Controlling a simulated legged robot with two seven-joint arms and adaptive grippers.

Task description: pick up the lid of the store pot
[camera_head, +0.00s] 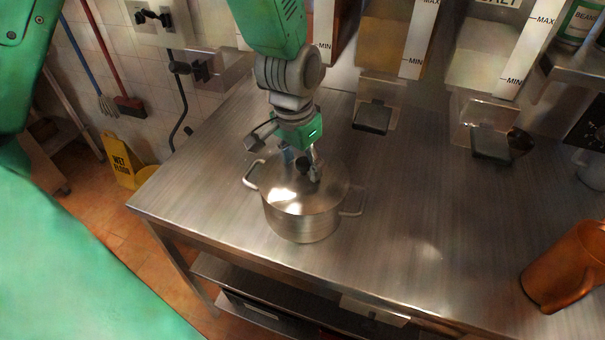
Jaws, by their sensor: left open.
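The store pot (301,224) is a steel pot with two side handles, standing on the steel counter near its front left edge. Its shiny lid (285,196) lies on top, with a dark knob (303,164) at its middle. My left gripper (300,167) is directly above the lid, its fingers pointing down on either side of the knob. It is open; I cannot tell whether a finger touches the knob. The gripper hides the back part of the lid. My right gripper is not in view.
An orange-brown pitcher (566,268) stands at the counter's right front. Clear dispensers with dark outlets, one outlet (373,116) nearest the pot, line the back. The counter (420,200) right of the pot is clear. A yellow wet-floor sign (121,160) stands on the floor at left.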

